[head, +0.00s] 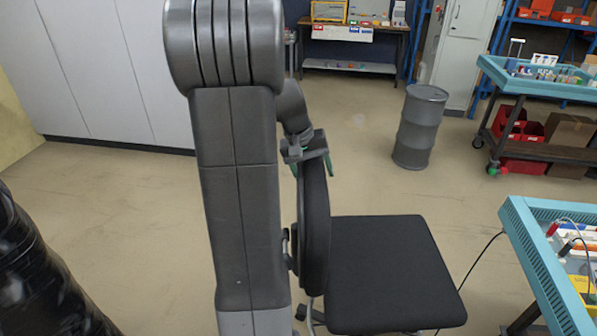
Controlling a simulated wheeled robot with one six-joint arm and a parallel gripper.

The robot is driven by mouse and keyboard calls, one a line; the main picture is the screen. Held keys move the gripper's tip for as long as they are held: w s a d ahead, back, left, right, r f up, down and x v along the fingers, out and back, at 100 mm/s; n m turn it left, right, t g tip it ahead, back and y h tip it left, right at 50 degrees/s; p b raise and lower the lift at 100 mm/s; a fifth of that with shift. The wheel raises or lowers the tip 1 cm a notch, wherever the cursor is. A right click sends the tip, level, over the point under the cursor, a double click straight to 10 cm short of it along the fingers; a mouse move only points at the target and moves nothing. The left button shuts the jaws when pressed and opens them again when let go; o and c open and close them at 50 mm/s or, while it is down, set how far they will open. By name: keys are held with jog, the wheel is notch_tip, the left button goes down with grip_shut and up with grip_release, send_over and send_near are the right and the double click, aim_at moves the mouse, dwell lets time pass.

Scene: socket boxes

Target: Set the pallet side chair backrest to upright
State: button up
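The chair has a flat black seat (385,272) and a dark backrest (316,225) at the seat's left edge. The backrest is seen nearly edge-on and stands close to vertical. My gripper (312,166) is at the top of the backrest, with green fingertips showing on its left and right sides. The fingers are apart with the backrest's top edge between them. Whether they press on it cannot be told. My arm hides the area left of the backrest and part of the gripper's wrist. The chair's base is mostly hidden under the seat.
A teal-edged table (540,262) with tools stands right of the chair, and a dark cable hangs between them. A grey drum (420,126) stands behind. A black wrapped object (40,275) is at the lower left. Floor between chair and drum is clear.

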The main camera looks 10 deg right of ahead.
jog(key=shift+s+d+f, duration=0.1)
jog(key=shift+s+f, duration=0.15)
jog(key=shift+f, duration=0.1)
jog(key=o, duration=1.1)
jog(key=shift+d, duration=0.1)
jog(key=shift+c, duration=0.2)
jog(key=shift+d, duration=0.15)
jog(key=shift+w, duration=0.1)
jog(key=shift+w+r, duration=0.1)
jog(key=shift+r, duration=0.2)
jog(key=v, duration=1.3)
jog(key=shift+b, duration=0.4)
